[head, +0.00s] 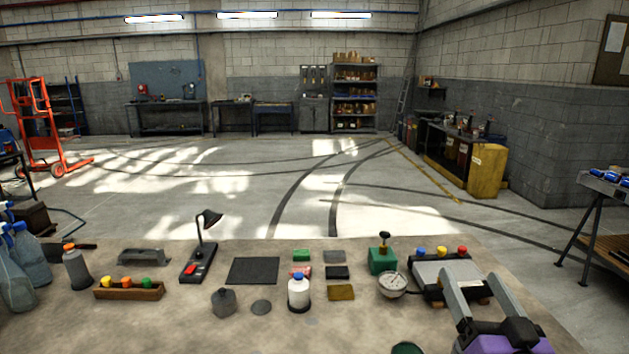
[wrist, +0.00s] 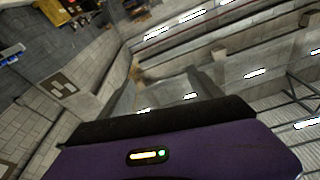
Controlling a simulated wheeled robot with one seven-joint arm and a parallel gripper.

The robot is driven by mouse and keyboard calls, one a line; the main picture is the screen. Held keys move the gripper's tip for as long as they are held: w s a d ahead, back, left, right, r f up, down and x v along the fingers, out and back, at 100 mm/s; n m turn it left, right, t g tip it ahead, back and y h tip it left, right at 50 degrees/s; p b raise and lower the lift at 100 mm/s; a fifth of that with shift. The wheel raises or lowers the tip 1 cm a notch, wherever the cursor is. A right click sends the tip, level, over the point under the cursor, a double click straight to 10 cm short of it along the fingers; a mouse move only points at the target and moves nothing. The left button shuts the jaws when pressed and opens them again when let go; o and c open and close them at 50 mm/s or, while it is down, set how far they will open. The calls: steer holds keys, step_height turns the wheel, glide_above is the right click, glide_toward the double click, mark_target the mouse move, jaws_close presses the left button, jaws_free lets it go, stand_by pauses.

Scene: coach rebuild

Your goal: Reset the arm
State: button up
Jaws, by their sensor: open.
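My gripper (head: 457,270) is at the lower right of the head view, with its purple body at the bottom edge. Its two grey fingers are apart with nothing between them. They overlap the white-topped block with blue, yellow and red knobs (head: 441,269) in the picture; the height above it is hard to tell. In the wrist view the gripper (wrist: 163,85) is open and empty, facing a tilted view of the walls and ceiling lights.
The bench's front left is mostly bare. Open floor (head: 220,190) lies beyond.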

steer(key=s+a+f+g, duration=0.2)
steer(key=s+f, duration=0.4)
steer(key=s, duration=0.7)
steer(key=s+a+f+n+g, duration=0.1)
steer(key=s+f, duration=0.5)
steer(key=s, duration=0.8)
steer(key=s+a+f+n+g, duration=0.1)
steer(key=s+f, duration=0.5)
steer(key=s, duration=0.8)
steer(key=shift+a+f+g, duration=0.15)
steer(key=shift+a+g, duration=0.65)
steer(key=shift+a, duration=0.3)
